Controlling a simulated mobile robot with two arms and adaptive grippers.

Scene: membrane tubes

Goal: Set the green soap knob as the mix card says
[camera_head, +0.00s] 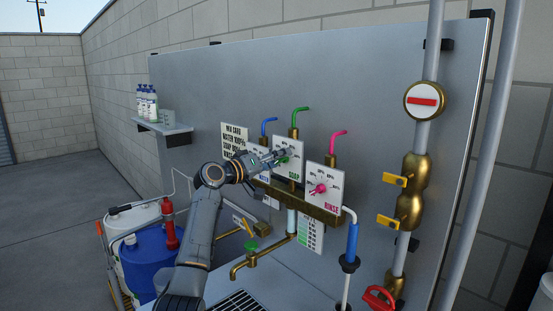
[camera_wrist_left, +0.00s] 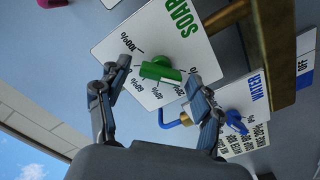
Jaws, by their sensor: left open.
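The green soap knob (camera_wrist_left: 158,70) sits on the white SOAP dial plate (camera_wrist_left: 120,44), marked with percentages. In the wrist view my left gripper (camera_wrist_left: 160,88) is open, one finger on each side of the knob; I cannot tell whether they touch it. In the head view my left gripper (camera_head: 282,156) is at the SOAP plate (camera_head: 290,174) and partly covers the knob. The mix card (camera_head: 233,138) hangs left of the dials, partly behind my arm; its values are too small to read. My right gripper is not in view.
The blue WATER knob (camera_wrist_left: 235,122) is beside the soap dial. The pink RINSE knob (camera_head: 318,189) is to the right. Coloured tubes rise above the dials, and a brass manifold (camera_head: 300,203) runs below. A brass tap (camera_head: 250,262) and blue drum (camera_head: 148,265) stand lower.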

